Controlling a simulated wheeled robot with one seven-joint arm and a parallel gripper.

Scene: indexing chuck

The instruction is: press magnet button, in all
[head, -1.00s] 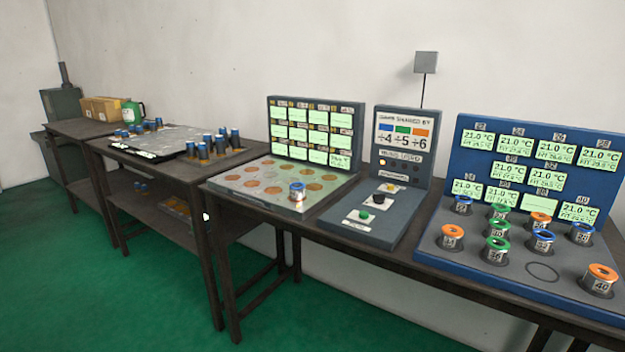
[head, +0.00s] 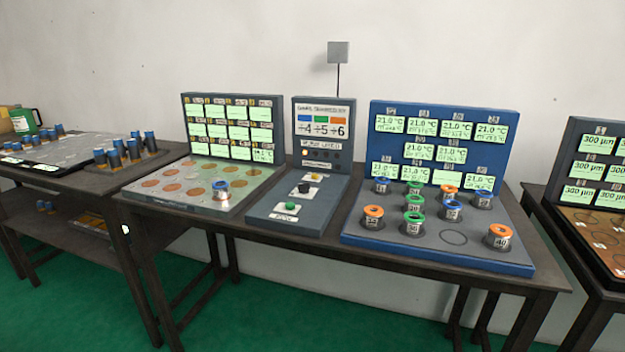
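A grey button console (head: 275,212) stands in the middle of the long dark table. My gripper is not in view.
Left of the console is a plate (head: 165,192) with copper discs and one blue-ringed cylinder (head: 221,190). Right is a blue station (head: 430,250) with several ringed cylinders and one empty outlined spot. Other tables flank this one; green floor lies free in front.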

